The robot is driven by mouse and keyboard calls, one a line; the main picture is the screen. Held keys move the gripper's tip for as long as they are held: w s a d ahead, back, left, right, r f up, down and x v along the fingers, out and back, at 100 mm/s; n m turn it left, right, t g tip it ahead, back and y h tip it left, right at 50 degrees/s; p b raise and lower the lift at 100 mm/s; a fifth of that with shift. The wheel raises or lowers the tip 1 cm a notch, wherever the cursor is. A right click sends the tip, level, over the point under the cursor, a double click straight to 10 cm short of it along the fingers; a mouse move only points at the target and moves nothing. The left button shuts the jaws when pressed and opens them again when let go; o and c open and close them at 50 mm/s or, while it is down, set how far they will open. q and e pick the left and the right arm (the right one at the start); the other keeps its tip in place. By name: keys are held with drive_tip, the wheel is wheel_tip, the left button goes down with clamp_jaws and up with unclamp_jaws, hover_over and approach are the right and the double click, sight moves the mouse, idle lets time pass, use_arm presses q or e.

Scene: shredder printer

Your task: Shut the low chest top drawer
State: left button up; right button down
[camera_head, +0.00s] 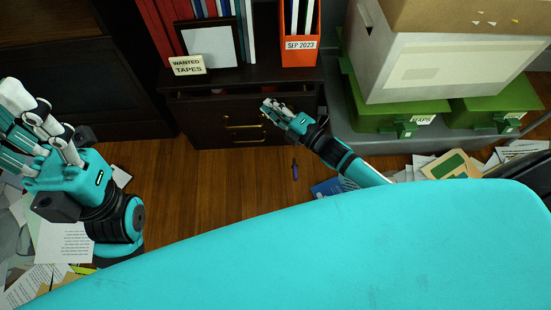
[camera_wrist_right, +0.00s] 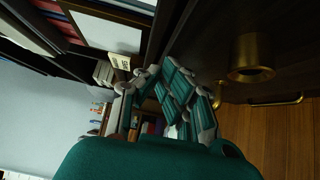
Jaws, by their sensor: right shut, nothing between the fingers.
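The low chest (camera_head: 185,118) is dark wood and stands against the back, with two brass handles (camera_head: 245,127) on its front. Its top drawer (camera_head: 230,105) looks slightly pulled out, with a narrow dark gap under the chest's top. My right gripper (camera_head: 268,107) is shut and empty, close in front of the drawer front, right of the handles. I cannot tell if it touches.
Binders, a picture frame (camera_head: 209,45), a "Wanted Tapes" sign (camera_head: 187,65) and an orange file holder (camera_head: 299,50) stand on the chest. Green boxes (camera_head: 385,115) and a white carton (camera_head: 440,65) are to the right. Papers and a screwdriver-like tool (camera_head: 295,170) lie on the wooden floor.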

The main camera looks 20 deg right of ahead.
drive_tip(key=shift+w+d, duration=0.1)
drive_tip(key=shift+w, duration=0.35)
